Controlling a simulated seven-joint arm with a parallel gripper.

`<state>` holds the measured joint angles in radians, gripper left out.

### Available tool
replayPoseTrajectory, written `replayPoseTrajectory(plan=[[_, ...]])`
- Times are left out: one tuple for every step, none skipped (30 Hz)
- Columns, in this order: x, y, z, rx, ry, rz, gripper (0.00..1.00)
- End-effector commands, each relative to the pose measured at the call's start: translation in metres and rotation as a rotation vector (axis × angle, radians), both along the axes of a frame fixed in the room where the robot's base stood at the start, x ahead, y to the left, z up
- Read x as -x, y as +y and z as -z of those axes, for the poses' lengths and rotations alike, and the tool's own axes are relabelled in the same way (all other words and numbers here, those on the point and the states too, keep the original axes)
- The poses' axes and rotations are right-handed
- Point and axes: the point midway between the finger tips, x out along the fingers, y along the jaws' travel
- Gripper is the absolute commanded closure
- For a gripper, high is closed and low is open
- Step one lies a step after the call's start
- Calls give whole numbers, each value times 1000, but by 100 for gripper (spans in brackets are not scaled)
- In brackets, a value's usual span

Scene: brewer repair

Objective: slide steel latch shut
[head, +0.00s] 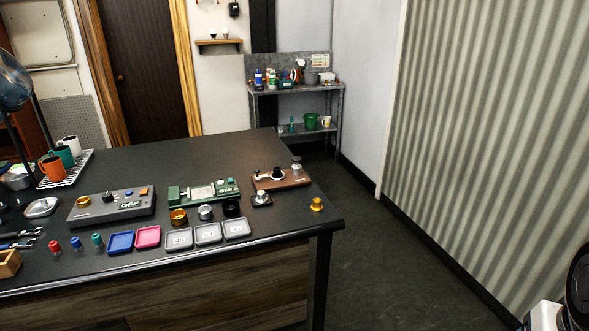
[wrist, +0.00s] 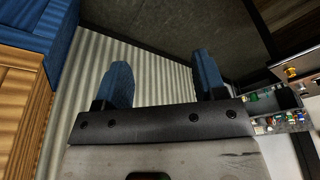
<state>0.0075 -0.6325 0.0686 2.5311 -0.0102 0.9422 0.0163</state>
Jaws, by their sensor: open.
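I cannot make out the steel latch for certain. On the dark table, a green unit (head: 204,191) marked OFF carries pale metal parts, and a brown wooden board (head: 281,179) to its right carries small dark and silver fittings. A grey unit (head: 111,205) marked OFF, with knobs and buttons, lies to the left. My gripper (wrist: 164,82) shows in the wrist view with its two blue fingers wide apart and nothing between them. It is away from the table units; its fingers are not seen in the head view.
The table (head: 170,155) also holds several trays, coloured knobs, rings, tools and a mug rack (head: 66,168). A brass-coloured piece (head: 317,204) stands near its right corner. Open floor (head: 385,260) lies between the table and the corrugated wall (head: 490,120). A metal shelf (head: 297,91) stands behind.

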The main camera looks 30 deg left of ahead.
Motion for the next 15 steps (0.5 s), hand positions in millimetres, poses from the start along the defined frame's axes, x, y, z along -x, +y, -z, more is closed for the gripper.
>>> replayPoseTrajectory(plan=[[-1,0,-1,-1,0,-2,43],[-3,1,-1,-1,0,-5,48],[-5,2,-3,-1,0,-9,54],[-7,2,-4,-1,0,-14,54],[-10,3,-5,-1,0,-20,54],[-14,5,-7,-1,0,-29,54],[-17,7,-9,-2,1,-38,54],[-21,8,-11,-2,2,-47,54],[-27,11,-14,-3,1,-59,54],[-32,13,-17,-5,1,-70,54],[-38,15,-19,-5,2,-82,54],[-46,18,-23,-7,2,-99,54],[-52,21,-26,-8,1,-113,54],[-58,24,-29,-9,3,-127,54],[-67,28,-33,-9,3,-147,54]])
